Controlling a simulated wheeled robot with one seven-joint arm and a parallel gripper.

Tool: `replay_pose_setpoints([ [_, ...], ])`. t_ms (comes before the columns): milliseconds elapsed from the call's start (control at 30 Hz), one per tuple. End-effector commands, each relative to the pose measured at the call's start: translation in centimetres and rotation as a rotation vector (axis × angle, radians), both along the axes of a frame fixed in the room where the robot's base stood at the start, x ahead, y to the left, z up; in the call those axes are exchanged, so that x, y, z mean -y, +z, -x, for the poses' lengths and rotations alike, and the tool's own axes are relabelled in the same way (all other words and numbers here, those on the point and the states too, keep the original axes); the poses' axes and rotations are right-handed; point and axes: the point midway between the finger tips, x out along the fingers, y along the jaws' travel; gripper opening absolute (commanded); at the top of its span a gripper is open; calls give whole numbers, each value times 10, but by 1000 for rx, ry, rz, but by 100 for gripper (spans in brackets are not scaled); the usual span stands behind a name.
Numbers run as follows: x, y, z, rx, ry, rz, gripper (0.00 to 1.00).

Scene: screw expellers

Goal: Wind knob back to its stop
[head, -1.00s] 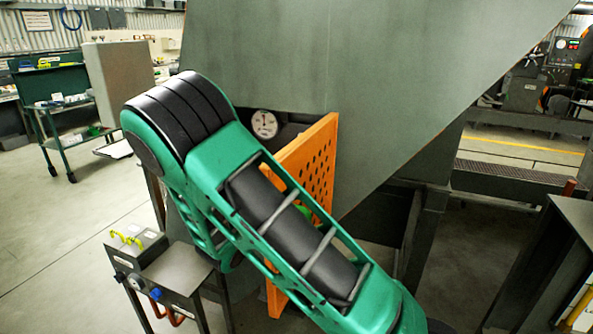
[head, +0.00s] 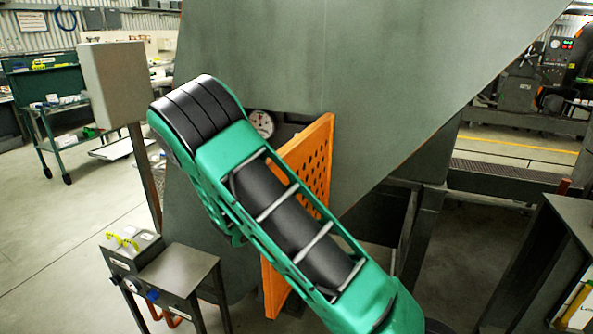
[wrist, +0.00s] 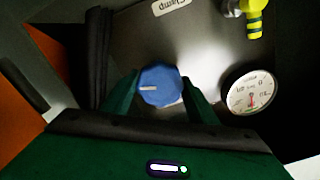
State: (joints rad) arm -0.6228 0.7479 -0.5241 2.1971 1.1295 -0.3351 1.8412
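The blue knob (wrist: 161,86) with a white pointer mark shows in the wrist view, on a grey metal panel (wrist: 205,50) with a "Clamp" label (wrist: 171,5). The pointer lies roughly level, towards the left. The green fingers of my gripper (wrist: 161,92) stand on both sides of the knob, with no clear gap seen between fingers and knob. In the head view my green and black arm hides my gripper and this knob's place.
A round gauge (wrist: 250,93) sits right of the knob, and a yellow-handled fitting (wrist: 253,18) is above it. An orange perforated guard (head: 319,165) stands close beside my arm. A small stand (head: 186,270) is at lower left. Open floor lies further left.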

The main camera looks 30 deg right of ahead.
Motion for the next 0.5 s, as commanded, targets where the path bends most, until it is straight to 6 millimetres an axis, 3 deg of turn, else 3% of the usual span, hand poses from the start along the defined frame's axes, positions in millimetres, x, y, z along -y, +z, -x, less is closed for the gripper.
replay_pose_setpoints([
  [67,-1,1,-1,1,2,0,31],
  [100,9,0,0,1,-1,1,31],
  [500,0,1,0,-67,1,54,31],
])
